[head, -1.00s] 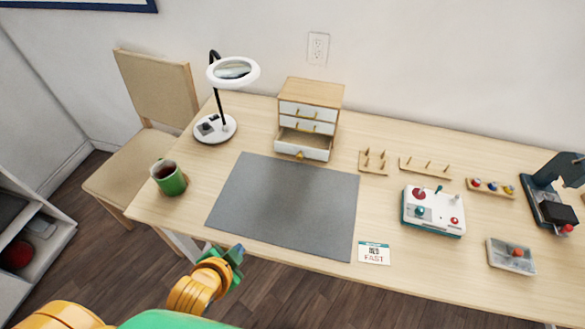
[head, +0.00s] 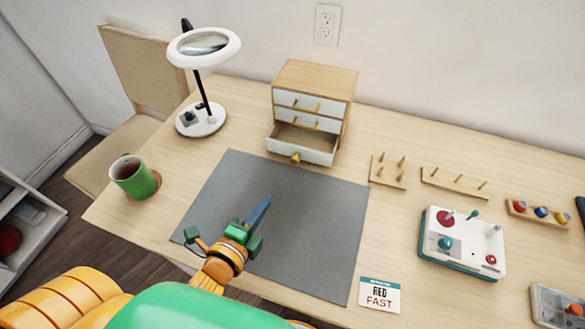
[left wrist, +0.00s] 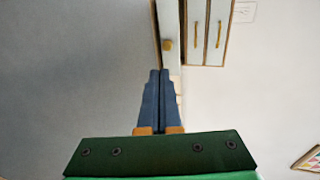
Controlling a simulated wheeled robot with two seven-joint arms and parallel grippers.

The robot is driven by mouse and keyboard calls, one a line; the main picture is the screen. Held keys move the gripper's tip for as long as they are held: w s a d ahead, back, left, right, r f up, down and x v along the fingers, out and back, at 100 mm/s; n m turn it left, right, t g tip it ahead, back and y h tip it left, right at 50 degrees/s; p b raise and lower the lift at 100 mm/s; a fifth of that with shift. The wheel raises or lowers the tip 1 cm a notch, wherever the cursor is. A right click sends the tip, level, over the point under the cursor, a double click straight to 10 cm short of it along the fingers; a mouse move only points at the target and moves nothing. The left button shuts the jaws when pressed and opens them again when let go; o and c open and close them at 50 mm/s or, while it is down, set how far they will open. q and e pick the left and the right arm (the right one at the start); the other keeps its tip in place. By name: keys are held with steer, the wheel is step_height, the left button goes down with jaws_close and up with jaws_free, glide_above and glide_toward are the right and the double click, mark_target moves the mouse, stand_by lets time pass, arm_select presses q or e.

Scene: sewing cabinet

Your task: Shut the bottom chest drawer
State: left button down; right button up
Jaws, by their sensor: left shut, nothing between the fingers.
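A small wooden chest (head: 318,80) with white drawer fronts and brass handles stands at the back of the table. Its bottom drawer (head: 302,145) is pulled out toward me and looks empty; its front carries a brass knob (head: 295,157). The upper two drawers are closed. My left gripper (head: 262,204) is shut and empty over the grey mat, in front of and left of the drawer, apart from it. In the left wrist view its blue fingers (left wrist: 161,90) are together, pointing toward the open drawer's front and the knob (left wrist: 168,44). My right gripper is not in view.
A grey mat (head: 310,205) covers the table in front of the chest. A ring lamp (head: 203,118) and a green mug (head: 130,180) stand at left. Peg racks (head: 388,174), a white control box (head: 462,240) and a small card (head: 380,295) lie at right.

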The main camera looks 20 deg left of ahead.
mark_target(293, 162)
arm_select(q)
steer(key=x, duration=0.9)
steer(key=r+x, duration=0.1)
steer(key=x, duration=0.3)
steer(key=shift+w+f, duration=0.1)
steer(key=shift+w, duration=0.45)
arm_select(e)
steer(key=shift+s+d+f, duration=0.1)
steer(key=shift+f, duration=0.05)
